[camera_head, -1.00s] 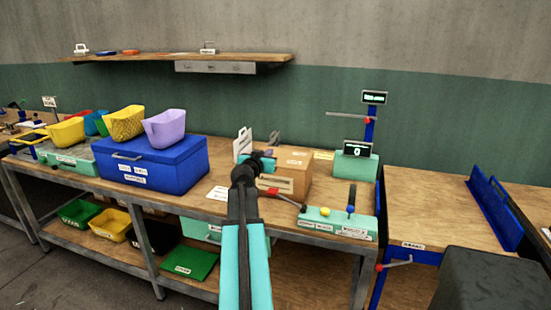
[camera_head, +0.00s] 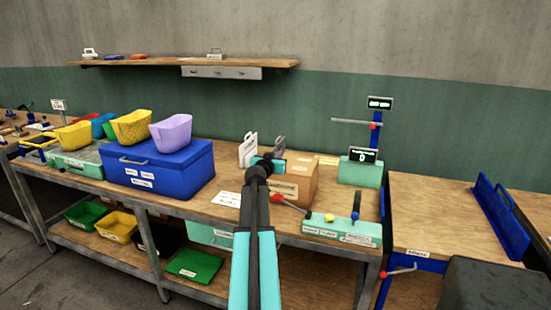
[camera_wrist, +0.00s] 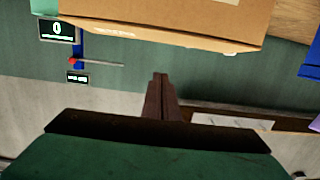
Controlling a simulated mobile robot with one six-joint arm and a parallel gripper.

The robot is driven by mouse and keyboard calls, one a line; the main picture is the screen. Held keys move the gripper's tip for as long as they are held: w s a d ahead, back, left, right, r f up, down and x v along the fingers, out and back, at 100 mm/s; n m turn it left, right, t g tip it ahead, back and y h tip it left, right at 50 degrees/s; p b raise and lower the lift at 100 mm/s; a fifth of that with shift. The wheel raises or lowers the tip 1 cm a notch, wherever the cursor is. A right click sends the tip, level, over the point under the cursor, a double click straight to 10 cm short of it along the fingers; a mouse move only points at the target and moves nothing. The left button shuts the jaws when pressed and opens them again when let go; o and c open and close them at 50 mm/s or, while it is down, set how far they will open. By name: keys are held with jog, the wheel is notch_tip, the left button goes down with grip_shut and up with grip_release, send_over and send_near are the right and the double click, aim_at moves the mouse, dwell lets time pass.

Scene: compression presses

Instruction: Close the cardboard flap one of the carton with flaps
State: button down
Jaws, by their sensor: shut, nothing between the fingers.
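The brown cardboard carton (camera_head: 300,183) stands on the workbench, partly hidden behind my arm in the head view. A pale label lies on its top. In the wrist view the carton (camera_wrist: 180,22) fills the upper middle, seen upside down, with a pale mark near its edge. Flap one cannot be told apart from the rest of the carton in either view. My gripper (camera_wrist: 160,80) is shut and empty, its dark fingers pointing toward the carton with a visible gap in the picture. In the head view my wrist is at the carton's left side and hides part of it.
A blue lidded box (camera_head: 158,170) with a lilac bin (camera_head: 171,133) on top stands to the left. A teal control panel (camera_head: 340,230) with levers sits right of the carton, with a display unit (camera_head: 360,170) behind. A wall shelf (camera_head: 150,62) hangs above.

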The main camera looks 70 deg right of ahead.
jog(key=d, duration=0.2)
jog(key=d+p, duration=0.1)
jog(key=d, duration=0.1)
jog(key=shift+w+d+f, duration=0.1)
jog(key=shift+w+f, duration=0.05)
jog(key=shift+f, duration=2.15)
